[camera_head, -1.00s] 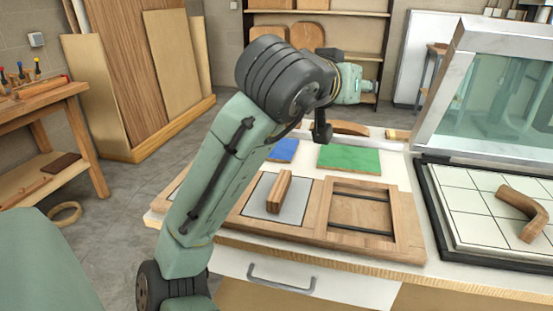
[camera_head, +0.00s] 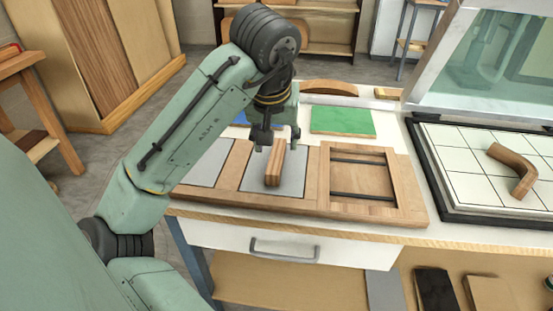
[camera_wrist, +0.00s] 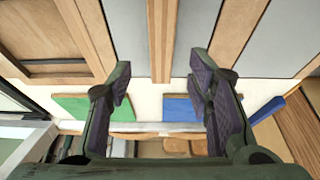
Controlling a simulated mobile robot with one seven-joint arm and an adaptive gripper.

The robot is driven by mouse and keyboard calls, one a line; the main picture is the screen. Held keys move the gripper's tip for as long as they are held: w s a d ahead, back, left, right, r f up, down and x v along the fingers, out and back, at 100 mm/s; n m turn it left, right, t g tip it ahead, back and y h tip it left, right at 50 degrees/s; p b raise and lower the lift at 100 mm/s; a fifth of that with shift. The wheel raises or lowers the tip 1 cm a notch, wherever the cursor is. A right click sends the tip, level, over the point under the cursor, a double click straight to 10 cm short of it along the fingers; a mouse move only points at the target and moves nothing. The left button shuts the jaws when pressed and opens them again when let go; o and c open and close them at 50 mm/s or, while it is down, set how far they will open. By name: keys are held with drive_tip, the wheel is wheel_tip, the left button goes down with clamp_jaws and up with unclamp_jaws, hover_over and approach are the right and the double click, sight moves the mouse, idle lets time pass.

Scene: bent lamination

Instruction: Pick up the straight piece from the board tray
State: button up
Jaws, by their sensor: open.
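The straight piece (camera_head: 274,164) is a short striped wooden bar lying on a grey panel in the wooden board tray (camera_head: 312,178). My gripper (camera_head: 276,138) points down at the piece's far end, with its fingers spread and nothing between them touching. In the wrist view the straight piece (camera_wrist: 162,40) runs down the middle from the top edge. Its end shows between the two open fingers of my gripper (camera_wrist: 161,78), with a gap on each side. How high the fingertips are above the panel is hard to tell.
The tray's right part is a frame with two dark bars (camera_head: 360,161). Behind the tray are a green sheet (camera_head: 342,121) and a blue sheet (camera_head: 240,118). To the right, a bent wooden piece (camera_head: 515,170) lies on a white gridded plate (camera_head: 455,145) beside a glass-sided hood (camera_head: 490,60).

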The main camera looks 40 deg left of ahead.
sight(277, 156)
drive_tip(key=x, duration=0.2)
drive_tip(key=p+x, duration=0.1)
drive_tip(key=x, duration=0.1)
drive_tip(key=shift+s+d+f, duration=0.1)
drive_tip(key=shift+s+f, duration=0.15)
drive_tip(key=shift+s, duration=0.15)
drive_tip(key=shift+w+f, duration=0.2)
drive_tip(key=shift+f, duration=0.3)
drive_tip(key=shift+c, duration=0.6)
clamp_jaws()
